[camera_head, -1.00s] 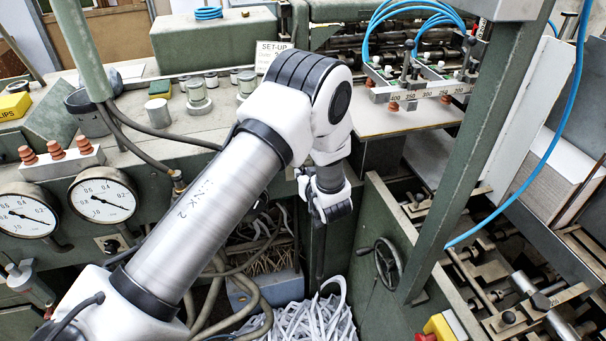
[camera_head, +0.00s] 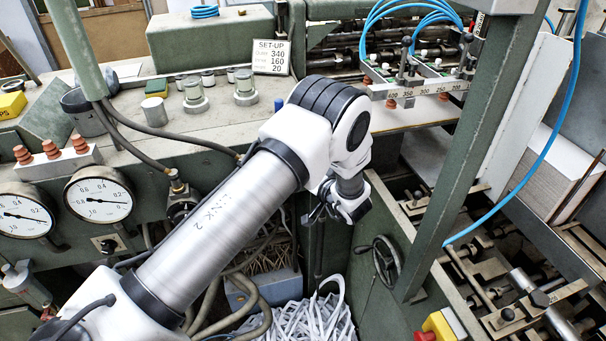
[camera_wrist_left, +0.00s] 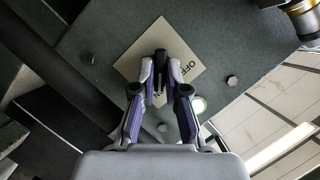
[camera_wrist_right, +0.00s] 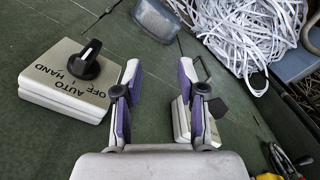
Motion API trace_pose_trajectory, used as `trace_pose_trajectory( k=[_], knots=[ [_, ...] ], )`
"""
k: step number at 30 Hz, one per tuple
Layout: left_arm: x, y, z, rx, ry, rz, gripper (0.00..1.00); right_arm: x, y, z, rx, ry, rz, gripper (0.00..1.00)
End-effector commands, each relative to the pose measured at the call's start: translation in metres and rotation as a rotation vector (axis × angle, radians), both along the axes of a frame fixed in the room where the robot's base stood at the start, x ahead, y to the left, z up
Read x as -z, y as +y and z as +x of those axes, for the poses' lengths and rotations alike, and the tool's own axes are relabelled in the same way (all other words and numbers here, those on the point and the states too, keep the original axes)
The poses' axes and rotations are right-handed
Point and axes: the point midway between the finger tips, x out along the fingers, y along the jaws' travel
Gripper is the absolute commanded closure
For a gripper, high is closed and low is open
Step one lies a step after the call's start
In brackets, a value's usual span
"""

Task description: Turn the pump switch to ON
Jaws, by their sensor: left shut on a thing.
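In the left wrist view a pale square plate (camera_wrist_left: 190,58) lettered OFF lies on a green panel. My left gripper (camera_wrist_left: 160,62) is over this plate, its fingers close together on the pump switch knob, which they mostly hide. The knob's pointing direction cannot be told. In the head view my left gripper (camera_head: 335,208) is below the forearm, by the green machine front; the plate is hidden there. My right gripper (camera_wrist_right: 160,75) is open and empty in the right wrist view. Left of it a plate (camera_wrist_right: 60,75) lettered AUTO, OFF and HAND carries a black knob (camera_wrist_right: 84,62).
A set-up card (camera_head: 272,57) stands on the green machine. Gauges (camera_head: 98,195) are at the left. A handwheel (camera_head: 385,262) is right of my left gripper. White paper strips (camera_head: 310,318) lie below it. A green post (camera_head: 465,150) rises at the right.

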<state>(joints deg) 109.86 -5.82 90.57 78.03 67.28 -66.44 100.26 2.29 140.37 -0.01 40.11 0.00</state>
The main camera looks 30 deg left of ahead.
Motion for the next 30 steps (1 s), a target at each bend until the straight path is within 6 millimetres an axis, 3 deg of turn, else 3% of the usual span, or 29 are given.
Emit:
trace_pose_trajectory(
  k=[14, 15, 16, 30],
  knots=[
    [-0.0032, 0.0011, 0.0016, -0.001, 0.005, 0.012, 1.00, 0.0000, 0.0000, 0.0000, 0.000, 0.000, 0.000, 0.60],
    [-0.0032, 0.0011, 0.0016, -0.001, 0.005, 0.012, 0.73, 0.0000, 0.0000, 0.0000, 0.000, 0.000, 0.000, 0.60],
    [-0.0032, 0.0011, 0.0016, -0.001, 0.005, 0.012, 0.63, 0.0000, 0.0000, 0.0000, 0.000, 0.000, 0.000, 0.60],
    [-0.0011, 0.0005, 0.0006, 0.000, 0.008, 0.010, 0.62, 0.0002, 0.0000, 0.0000, 0.000, 0.000, 0.000, 0.60]
  ],
)
